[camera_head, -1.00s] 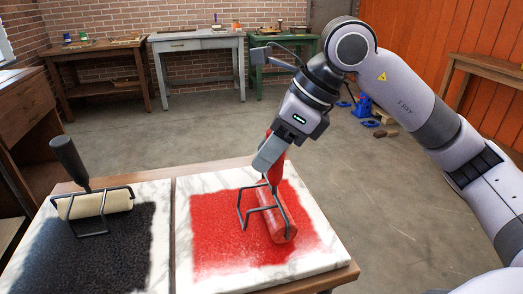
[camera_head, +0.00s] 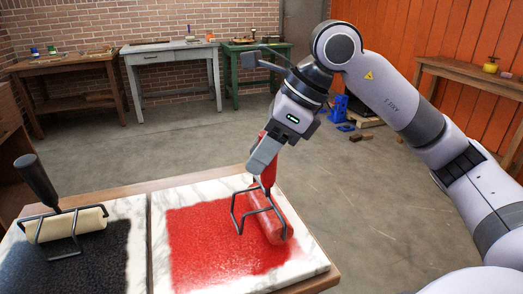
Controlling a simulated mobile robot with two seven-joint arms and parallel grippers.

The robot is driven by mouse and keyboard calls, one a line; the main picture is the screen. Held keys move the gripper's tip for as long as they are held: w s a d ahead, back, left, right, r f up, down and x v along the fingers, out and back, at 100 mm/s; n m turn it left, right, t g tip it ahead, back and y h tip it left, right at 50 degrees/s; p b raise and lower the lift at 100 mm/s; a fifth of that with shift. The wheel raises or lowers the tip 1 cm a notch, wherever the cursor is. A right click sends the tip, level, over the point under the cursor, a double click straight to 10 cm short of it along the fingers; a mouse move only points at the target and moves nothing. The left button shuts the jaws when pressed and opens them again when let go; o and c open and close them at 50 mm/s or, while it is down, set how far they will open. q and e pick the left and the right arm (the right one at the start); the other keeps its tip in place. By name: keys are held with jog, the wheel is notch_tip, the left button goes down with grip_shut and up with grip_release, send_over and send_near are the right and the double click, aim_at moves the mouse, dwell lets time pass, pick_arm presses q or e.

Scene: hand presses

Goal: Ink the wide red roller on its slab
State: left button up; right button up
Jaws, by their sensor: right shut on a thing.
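The red roller (camera_head: 268,218) has a dark wire frame and a red handle (camera_head: 269,172). It rests on the red ink patch (camera_head: 205,236) on the right marble slab (camera_head: 318,262), near the patch's right side. My right gripper (camera_head: 266,160) is above the slab, shut on the red handle, which its fingers partly cover. The handle stands tilted. My left gripper is not in view.
A cream roller (camera_head: 66,225) with a black handle (camera_head: 36,180) lies on the black ink (camera_head: 70,270) of the left slab. Both slabs lie on a wooden table (camera_head: 130,189). Workbenches stand along the back wall, with open floor between.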

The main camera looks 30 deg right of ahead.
aim_at(262, 133)
jog(key=shift+r+p, duration=1.55)
jog(key=shift+r, duration=0.6)
